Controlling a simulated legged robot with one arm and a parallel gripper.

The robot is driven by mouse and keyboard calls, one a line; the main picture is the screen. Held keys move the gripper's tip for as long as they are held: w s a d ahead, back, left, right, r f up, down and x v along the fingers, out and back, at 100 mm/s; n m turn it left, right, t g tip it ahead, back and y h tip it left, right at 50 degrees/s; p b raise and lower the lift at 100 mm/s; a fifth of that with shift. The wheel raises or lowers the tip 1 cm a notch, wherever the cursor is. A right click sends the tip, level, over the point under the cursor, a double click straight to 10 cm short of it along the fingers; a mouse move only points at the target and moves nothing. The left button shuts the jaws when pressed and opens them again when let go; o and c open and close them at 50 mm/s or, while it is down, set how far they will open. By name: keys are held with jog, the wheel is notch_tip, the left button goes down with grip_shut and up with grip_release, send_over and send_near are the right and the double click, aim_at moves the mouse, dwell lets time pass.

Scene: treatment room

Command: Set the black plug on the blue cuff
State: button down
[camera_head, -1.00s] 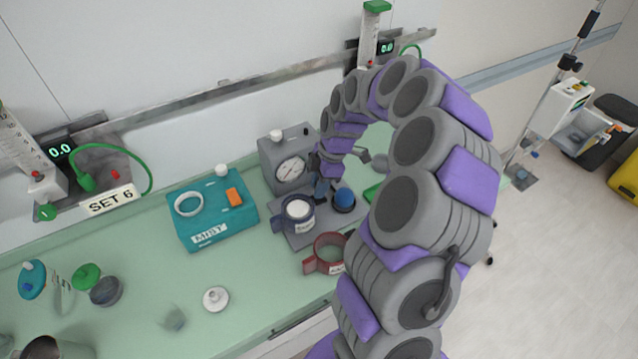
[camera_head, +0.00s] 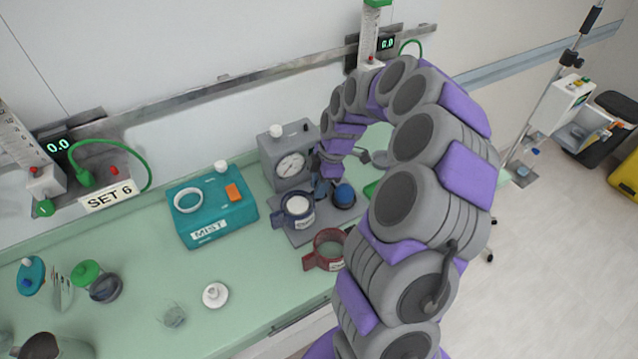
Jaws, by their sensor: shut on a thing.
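The blue cuff (camera_head: 279,222) is a dark navy ring with a side tab and a pale round inside. It stands on the grey base plate of the gauge unit, left of a blue dome (camera_head: 343,195). My gripper (camera_head: 321,188) is small and partly hidden at the end of my arched arm, just right of and behind the cuff. It is shut on a small dark piece, which looks to be the black plug, though its outline is unclear. I cannot tell whether the piece touches the cuff.
A gauge box (camera_head: 283,158) stands behind the cuff. A red cuff (camera_head: 313,261) is in front, close to my arm. The teal MIST box (camera_head: 215,222) is to the left. A white disc (camera_head: 215,295) and clear cup (camera_head: 173,316) lie front left; bare table lies between.

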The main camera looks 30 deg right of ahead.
dwell(0.4)
jog(key=c, duration=0.8)
grip_release()
jog(key=shift+r+p, duration=1.1)
jog(key=shift+r, duration=2.4)
